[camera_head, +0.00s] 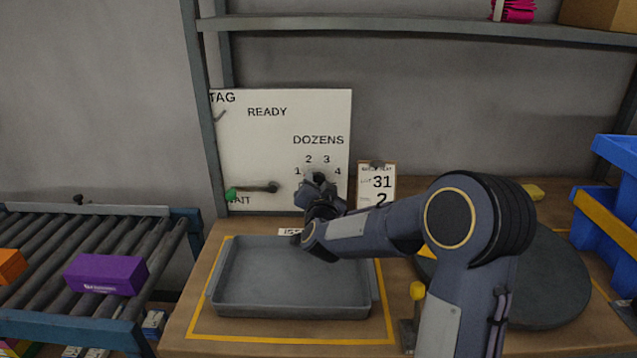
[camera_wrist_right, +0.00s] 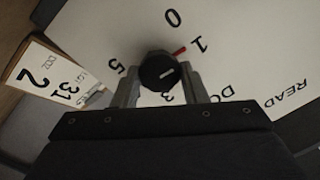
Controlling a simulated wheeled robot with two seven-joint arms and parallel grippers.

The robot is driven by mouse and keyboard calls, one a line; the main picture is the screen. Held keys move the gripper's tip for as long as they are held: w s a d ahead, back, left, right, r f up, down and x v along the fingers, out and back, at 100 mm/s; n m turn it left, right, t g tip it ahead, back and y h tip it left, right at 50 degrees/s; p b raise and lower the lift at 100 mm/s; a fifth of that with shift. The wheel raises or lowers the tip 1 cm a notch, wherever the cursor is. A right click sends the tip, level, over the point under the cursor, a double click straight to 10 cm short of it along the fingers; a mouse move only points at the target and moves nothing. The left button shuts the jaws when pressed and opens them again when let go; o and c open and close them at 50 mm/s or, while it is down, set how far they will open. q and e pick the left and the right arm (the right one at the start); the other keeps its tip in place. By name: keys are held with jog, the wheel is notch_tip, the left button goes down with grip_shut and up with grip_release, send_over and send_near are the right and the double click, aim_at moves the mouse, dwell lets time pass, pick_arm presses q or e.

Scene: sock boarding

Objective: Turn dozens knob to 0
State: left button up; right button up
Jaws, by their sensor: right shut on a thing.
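The dozens knob (camera_head: 319,177) is a dark round knob on the white panel (camera_head: 262,150), below the word DOZENS and ringed by digits. In the right wrist view the black knob (camera_wrist_right: 160,71) sits between the two fingers of my right gripper (camera_wrist_right: 160,84). A red mark beside the knob points towards the 1, and the 0 is further round at the top. A short white line shows on the knob's face. My right gripper (camera_head: 318,190) is shut on the knob; it hides the lower digits in the head view. My left gripper is out of view.
A card (camera_head: 376,185) reading 31 and 2 stands to the right. A grey tray (camera_head: 290,308) lies below, a round dark disc (camera_head: 560,290) right. A conveyor (camera_head: 60,318) carries a purple box (camera_head: 105,274).

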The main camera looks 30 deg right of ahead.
jog(key=n+p, duration=0.3)
jog(key=n, duration=0.2)
jog(key=shift+r, duration=0.15)
jog(key=shift+a+n+g+p, duration=0.1)
jog(key=shift+n+g+p, duration=0.2)
jog(key=shift+n+p, duration=0.85)
jog(key=shift+n, duration=0.35)
jog(key=o, duration=1)
jog(key=v, duration=0.7)
jog(key=shift+s+a+b, duration=0.2)
jog(key=shift+s+b, duration=0.1)
jog(key=shift+b, duration=0.05)
